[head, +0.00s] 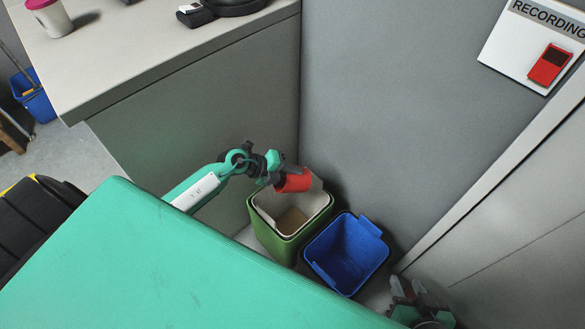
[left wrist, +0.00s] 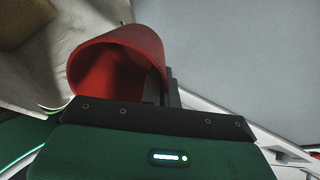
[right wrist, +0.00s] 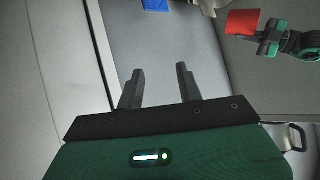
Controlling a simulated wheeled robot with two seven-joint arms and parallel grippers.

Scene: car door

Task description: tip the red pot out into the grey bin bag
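The red pot (head: 293,182) is tilted in the air above the back part of the green bin (head: 287,247), which is lined with the grey bin bag (head: 262,206). My left gripper (head: 279,177) is shut on the pot's wall. In the left wrist view one finger is inside the pot (left wrist: 120,50) and one outside, and the part of the inside that shows looks bare red. The bag's mouth is open, with a brown patch at its bottom. My right gripper (head: 419,293) is open and empty at the lower right, its fingers apart in the right wrist view (right wrist: 160,85).
A blue bin (head: 347,254) stands just right of the green bin. A grey wall (head: 400,100) rises behind both. A counter (head: 190,50) is at the upper left, with a cup (head: 50,18) on it. A recorder panel (head: 530,40) hangs at the upper right.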

